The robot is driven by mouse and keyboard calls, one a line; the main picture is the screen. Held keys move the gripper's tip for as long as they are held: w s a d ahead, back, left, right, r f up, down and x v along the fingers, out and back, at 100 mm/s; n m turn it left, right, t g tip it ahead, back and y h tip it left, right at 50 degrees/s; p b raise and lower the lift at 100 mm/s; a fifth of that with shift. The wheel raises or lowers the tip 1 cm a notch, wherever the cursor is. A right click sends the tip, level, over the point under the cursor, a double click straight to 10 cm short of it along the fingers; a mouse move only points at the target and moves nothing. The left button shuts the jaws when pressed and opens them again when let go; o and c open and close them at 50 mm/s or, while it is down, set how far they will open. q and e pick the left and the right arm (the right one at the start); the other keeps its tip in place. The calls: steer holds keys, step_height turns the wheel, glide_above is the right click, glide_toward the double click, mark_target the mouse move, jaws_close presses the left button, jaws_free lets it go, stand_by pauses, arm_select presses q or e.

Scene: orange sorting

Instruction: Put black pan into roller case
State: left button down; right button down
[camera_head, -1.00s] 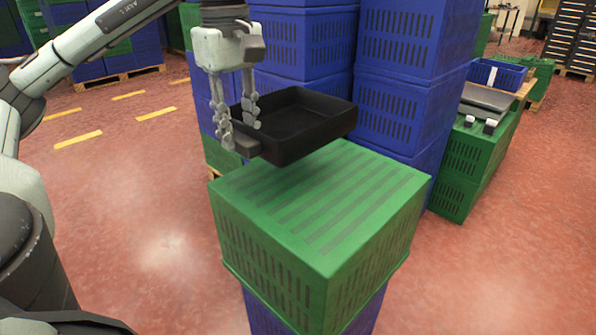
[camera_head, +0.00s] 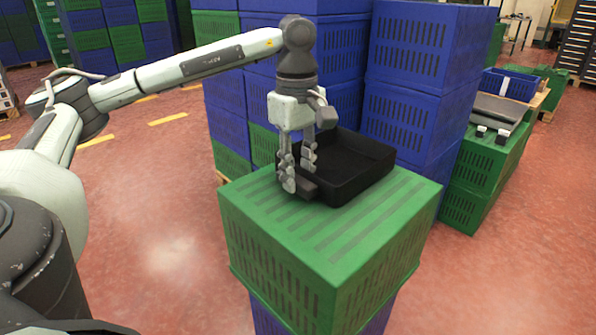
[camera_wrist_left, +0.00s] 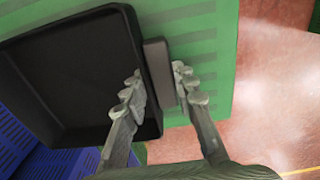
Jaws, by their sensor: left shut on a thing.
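The black pan (camera_head: 355,170) is a dark, rectangular, open tray at the centre of the head view, over the back part of a green crate's top. It shows large in the left wrist view (camera_wrist_left: 65,75). My left gripper (camera_head: 299,180) points down and is shut on the block-like handle at the pan's near left side. The handle sits between the two fingers in the left wrist view. The pan looks roughly level and low over the crate; I cannot tell whether it touches. I cannot make out a roller case for certain. My right gripper is not in view.
The green crate (camera_head: 330,270) tops a stack in front of me. Tall blue crate stacks (camera_head: 425,90) stand close behind it. A dark grey flat thing (camera_head: 500,110) lies on green crates at the right. Red floor (camera_head: 520,280) is clear at the front right.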

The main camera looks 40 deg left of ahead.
arm_select(q)
steer(key=c, duration=1.7)
jaws_free()
steer(key=shift+f, duration=0.1)
steer(key=o, duration=0.5)
